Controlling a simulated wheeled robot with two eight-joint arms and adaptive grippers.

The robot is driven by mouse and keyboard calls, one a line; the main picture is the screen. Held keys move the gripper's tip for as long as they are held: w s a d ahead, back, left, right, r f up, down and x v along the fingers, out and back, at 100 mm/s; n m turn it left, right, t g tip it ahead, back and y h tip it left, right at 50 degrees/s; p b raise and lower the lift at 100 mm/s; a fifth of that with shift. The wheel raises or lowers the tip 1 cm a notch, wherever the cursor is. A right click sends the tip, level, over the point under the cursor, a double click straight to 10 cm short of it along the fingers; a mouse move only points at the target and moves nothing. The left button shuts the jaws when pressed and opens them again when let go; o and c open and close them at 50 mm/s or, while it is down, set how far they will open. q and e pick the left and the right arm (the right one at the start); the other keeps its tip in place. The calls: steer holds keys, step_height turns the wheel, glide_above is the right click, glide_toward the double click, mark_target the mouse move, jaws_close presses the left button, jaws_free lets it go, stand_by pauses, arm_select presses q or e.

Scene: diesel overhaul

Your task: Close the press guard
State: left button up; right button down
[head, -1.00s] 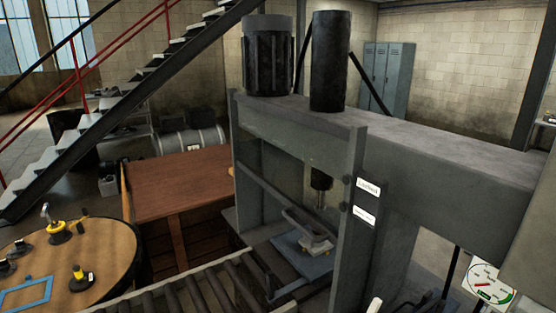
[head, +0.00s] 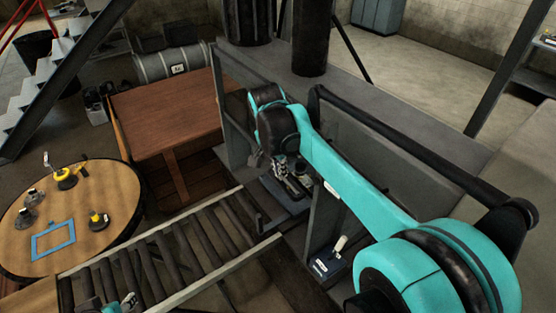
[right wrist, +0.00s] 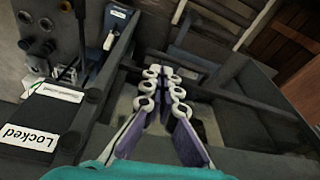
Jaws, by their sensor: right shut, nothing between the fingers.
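The grey press frame (head: 345,235) stands in the middle of the head view. My right arm reaches across its front from the lower right. My right gripper (head: 291,184) is low in the press opening, above the blue plate (head: 297,207). In the right wrist view my right gripper (right wrist: 160,76) is shut and empty, its tips close together beside a dark bar of the press. A "Locked" label (right wrist: 30,136) shows at lower left there. I cannot clearly make out the guard or its position; my arm covers much of the opening. A small teal part of my left arm shows at the bottom left edge.
A roller conveyor (head: 175,250) leads to the press from the left. A round wooden table (head: 105,185) holds small tools and a blue frame (head: 53,240). A brown workbench (head: 165,105) stands behind.

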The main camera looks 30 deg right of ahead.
step_height(320, 180, up, 3)
steer(key=w+d+m+p, duration=0.1)
steer(key=w+m, duration=0.1)
glide_toward(288, 192)
steer(key=shift+g, duration=0.3)
steer(key=f, duration=0.2)
steer(key=d+f, duration=0.1)
steer(key=f, duration=0.3)
steer(key=shift+w+d+f+p, duration=0.15)
steer(key=shift+w+f+p, duration=0.2)
steer(key=shift+w+f, duration=0.05)
arm_select(q)
step_height(288, 192, up, 3)
steer(key=shift+a+r, duration=0.1)
steer(key=shift+s, duration=0.1)
step_height(288, 192, down, 24)
steer(key=b, duration=2.4)
arm_select(e)
step_height(288, 192, down, 31)
steer(key=shift+s+r, duration=0.15)
steer(key=shift+r, duration=0.05)
arm_select(q)
steer(key=shift+s+a, duration=0.1)
